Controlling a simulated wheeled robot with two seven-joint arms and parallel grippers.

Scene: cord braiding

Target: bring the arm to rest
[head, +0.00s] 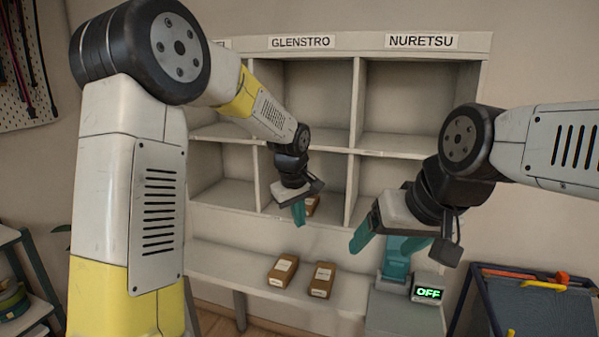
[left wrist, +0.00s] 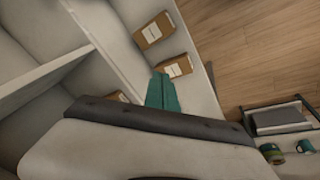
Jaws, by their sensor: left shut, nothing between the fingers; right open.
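My left gripper (head: 299,213) hangs in front of the lower middle compartment of the shelf unit, its teal fingers shut with nothing between them. The fingers also show in the left wrist view (left wrist: 161,92). My right gripper (head: 388,243) is open and empty in front of the shelf's lower right part. A brown box (head: 311,204) with a label sits in the lower middle compartment, partly hidden behind my left gripper. Two more brown boxes, a left one (head: 282,270) and a right one (head: 321,279), lie apart on the ledge below, clear of both grippers.
The pale shelf unit (head: 357,100) has compartments labelled GLENSTRO and NURETSU. A teal device (head: 397,262) with a display reading OFF (head: 428,292) stands below my right gripper. A dark bin (head: 530,305) with tools is at the lower right. A rack (head: 15,265) stands at the left.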

